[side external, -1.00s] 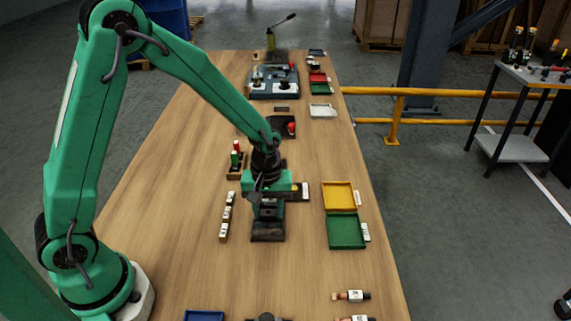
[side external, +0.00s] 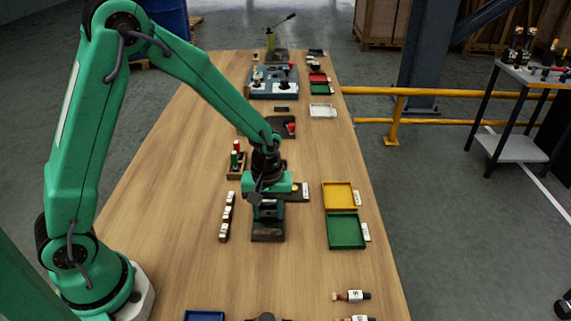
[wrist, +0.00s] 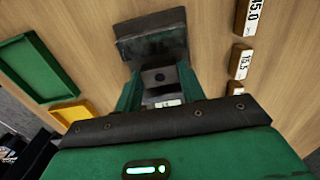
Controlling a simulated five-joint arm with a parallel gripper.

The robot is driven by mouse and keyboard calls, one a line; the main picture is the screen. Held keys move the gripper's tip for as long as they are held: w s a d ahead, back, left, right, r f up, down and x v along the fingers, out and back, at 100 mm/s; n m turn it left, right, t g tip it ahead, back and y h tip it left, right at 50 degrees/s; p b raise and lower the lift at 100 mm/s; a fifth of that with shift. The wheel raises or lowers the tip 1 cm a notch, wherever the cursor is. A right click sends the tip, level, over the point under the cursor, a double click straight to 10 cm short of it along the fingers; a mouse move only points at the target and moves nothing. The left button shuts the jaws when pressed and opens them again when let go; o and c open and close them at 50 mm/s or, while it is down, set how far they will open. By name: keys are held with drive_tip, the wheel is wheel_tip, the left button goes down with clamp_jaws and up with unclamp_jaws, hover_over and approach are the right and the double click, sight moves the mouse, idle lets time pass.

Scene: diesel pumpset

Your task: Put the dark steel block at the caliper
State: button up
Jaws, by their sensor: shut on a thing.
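The dark steel block (side external: 268,233) is under my gripper (side external: 268,206) in the side view, low over the table or on it; I cannot tell which. The wrist view shows its broad dark end (wrist: 150,42) beyond the fingertips. A narrower dark part with a round spot lies between the green fingers of my gripper (wrist: 160,88), which are shut on it. A dark plate with a yellow spot and white label (side external: 300,192) lies just behind my gripper. I cannot clearly make out the caliper.
Small labelled blocks (side external: 227,214) stand in a row left of my gripper. A holder with red and green pieces (side external: 237,160) is behind them. A yellow tray (side external: 339,195) and a green tray (side external: 346,231) lie to the right.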

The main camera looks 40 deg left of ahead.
drive_tip(key=shift+f, duration=0.15)
drive_tip(key=o, duration=1.2)
drive_tip(key=shift+c, duration=0.2)
drive_tip(key=shift+r, duration=3.5)
drive_tip(key=shift+r, duration=0.1)
